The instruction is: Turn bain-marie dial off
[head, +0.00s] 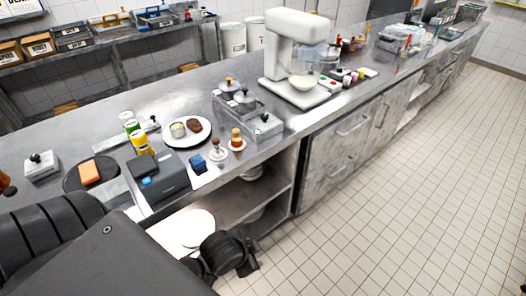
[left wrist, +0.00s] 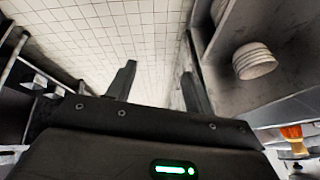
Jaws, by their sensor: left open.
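The bain-marie (head: 243,108) looks to be the steel unit with black-knobbed lids near the front edge of the counter, at the centre of the head view. A small dark spot on its front may be the dial (head: 258,132); it is too small to read its setting. My left gripper (head: 243,264) hangs low in front of the open shelf, well below and apart from the bain-marie. In the left wrist view my left gripper (left wrist: 157,72) is open, with nothing between its fingers and floor tiles beyond. My right gripper is not in view.
The steel counter (head: 95,140) carries a white stand mixer (head: 295,55), a plate of food (head: 172,140), a dark printer-like box (head: 158,178) and bottles. Stacked white bowls (left wrist: 254,61) sit on the shelf beside my left gripper. The tiled floor (head: 400,190) at right is clear.

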